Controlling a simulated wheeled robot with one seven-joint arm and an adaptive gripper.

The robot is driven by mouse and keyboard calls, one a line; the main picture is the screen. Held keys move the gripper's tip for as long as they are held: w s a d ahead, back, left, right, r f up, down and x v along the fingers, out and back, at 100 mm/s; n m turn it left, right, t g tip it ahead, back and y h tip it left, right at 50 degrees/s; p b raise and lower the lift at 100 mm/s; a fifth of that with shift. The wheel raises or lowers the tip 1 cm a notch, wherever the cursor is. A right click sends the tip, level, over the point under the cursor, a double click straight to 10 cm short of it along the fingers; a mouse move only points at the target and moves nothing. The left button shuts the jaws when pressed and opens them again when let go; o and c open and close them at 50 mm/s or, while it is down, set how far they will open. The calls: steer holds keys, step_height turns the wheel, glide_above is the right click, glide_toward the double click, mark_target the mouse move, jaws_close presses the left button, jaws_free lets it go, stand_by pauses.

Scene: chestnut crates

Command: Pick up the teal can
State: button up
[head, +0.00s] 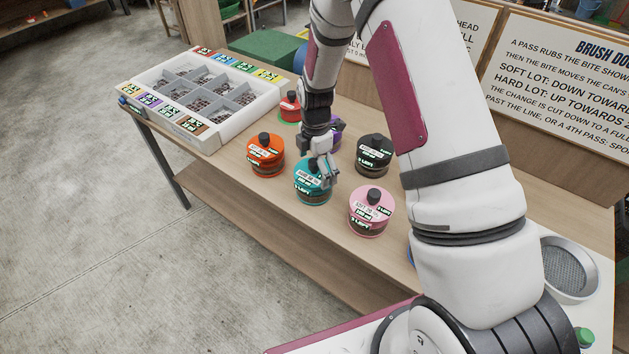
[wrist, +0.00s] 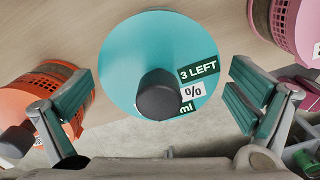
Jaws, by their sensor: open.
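The teal can (head: 311,187) stands upright on the wooden table, with a dark knob on its lid and a white and black label. In the wrist view the teal can (wrist: 140,55) shows from above, its lid reading "3 LEFT" and its black knob facing the camera. My gripper (head: 325,170) is over the can in the head view and hides part of its lid. In the wrist view my gripper (wrist: 165,105) is open, with one finger on each side of the can and visible gaps between fingers and lid. It holds nothing.
An orange can (head: 265,158) stands left of the teal can and a pink can (head: 369,213) to its right. A black can (head: 373,155), a purple can (head: 335,130) and a red can (head: 290,107) stand behind. A white sorting tray (head: 205,130) is at the table's far left.

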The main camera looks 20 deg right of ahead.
mark_target(314, 177)
steer(key=shift+a+f+p, duration=0.15)
steer(key=shift+f+p, duration=0.2)
steer(key=shift+f, duration=1.8)
steer(key=c, duration=1.2)
steer(key=shift+c, duration=0.7)
steer(key=shift+r, duration=0.1)
